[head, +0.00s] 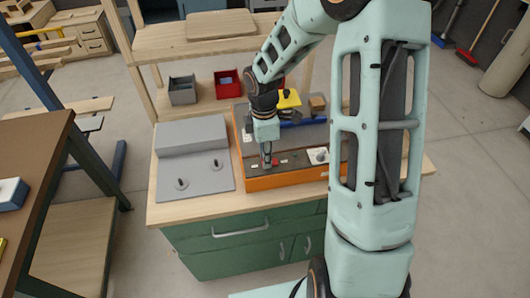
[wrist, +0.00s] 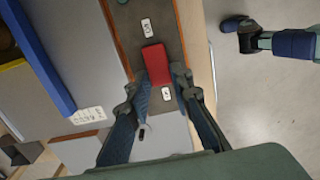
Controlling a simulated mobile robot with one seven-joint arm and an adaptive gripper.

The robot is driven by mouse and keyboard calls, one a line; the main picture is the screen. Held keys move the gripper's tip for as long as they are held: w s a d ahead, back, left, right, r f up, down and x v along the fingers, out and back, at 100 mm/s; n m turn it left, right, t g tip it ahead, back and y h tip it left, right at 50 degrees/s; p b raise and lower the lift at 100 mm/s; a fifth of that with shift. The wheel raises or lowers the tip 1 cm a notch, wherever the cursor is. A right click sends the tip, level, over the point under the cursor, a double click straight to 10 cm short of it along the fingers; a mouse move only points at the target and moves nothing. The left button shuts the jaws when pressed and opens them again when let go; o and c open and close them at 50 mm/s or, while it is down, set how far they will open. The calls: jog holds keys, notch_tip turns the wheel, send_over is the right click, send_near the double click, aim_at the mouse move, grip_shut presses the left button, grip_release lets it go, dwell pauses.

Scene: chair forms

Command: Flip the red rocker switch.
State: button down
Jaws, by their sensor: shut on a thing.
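The red rocker switch (wrist: 156,64) sits on the dark top strip of an orange-sided panel (head: 285,179) on the workbench. In the wrist view it lies between my gripper's (wrist: 160,73) fingertips, with one finger close on each side. My gripper points down at the panel in the head view (head: 268,164) and is shut on the switch. I cannot tell which way the switch is tilted.
A grey panel (head: 165,178) with two small levers stands left of the orange panel. A round knob on a white plate (head: 319,155) is to the right. Behind are a blue bar (head: 304,123), a grey bin (head: 182,91) and a red bin (head: 228,85).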

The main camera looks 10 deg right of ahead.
jog(key=c, duration=1.7)
grip_release()
jog(key=shift+r, duration=0.1)
notch_tip(320, 180, up, 12)
jog(key=shift+a+f, duration=0.1)
jog(key=shift+a, duration=0.05)
